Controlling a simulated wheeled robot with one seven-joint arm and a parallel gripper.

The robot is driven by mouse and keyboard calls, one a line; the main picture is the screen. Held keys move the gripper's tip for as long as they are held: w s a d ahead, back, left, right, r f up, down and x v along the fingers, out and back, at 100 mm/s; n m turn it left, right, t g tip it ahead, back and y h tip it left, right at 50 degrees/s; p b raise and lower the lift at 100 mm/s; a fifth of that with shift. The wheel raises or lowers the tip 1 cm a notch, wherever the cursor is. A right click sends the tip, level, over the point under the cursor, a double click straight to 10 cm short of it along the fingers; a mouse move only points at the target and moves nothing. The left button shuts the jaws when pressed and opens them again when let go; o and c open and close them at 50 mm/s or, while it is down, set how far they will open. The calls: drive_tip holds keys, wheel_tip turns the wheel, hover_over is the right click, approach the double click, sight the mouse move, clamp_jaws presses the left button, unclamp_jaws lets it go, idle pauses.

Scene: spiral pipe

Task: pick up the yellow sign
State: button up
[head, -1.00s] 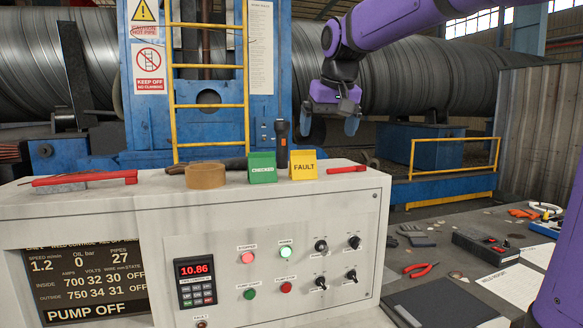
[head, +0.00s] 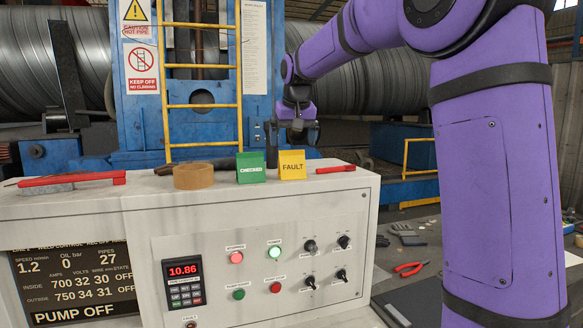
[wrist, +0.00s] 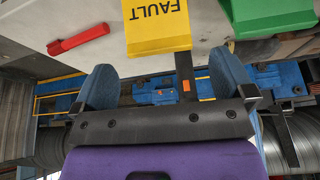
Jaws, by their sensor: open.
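The yellow sign (head: 292,165), marked FAULT, stands on top of the white control cabinet (head: 240,215), just right of the green CHECKED sign (head: 251,168). In the wrist view the yellow sign (wrist: 157,25) lies between and just beyond my fingertips, and the green sign (wrist: 272,17) is to its right. My gripper (head: 292,136) is open and empty, just behind and above the yellow sign. Its two blue finger pads show in the wrist view (wrist: 163,72), apart from the sign. The fingers are partly hidden in the head view.
A brown tape roll (head: 193,176) and a dark tool (head: 212,164) lie left of the green sign. A red marker (head: 335,169) lies close on the right; another red tool (head: 72,179) is far left. A blue frame with a yellow ladder (head: 202,105) stands behind.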

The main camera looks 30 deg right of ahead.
sight(292, 153)
drive_tip(key=x, duration=0.5)
drive_tip(key=shift+s, duration=0.15)
drive_tip(key=c, duration=0.9)
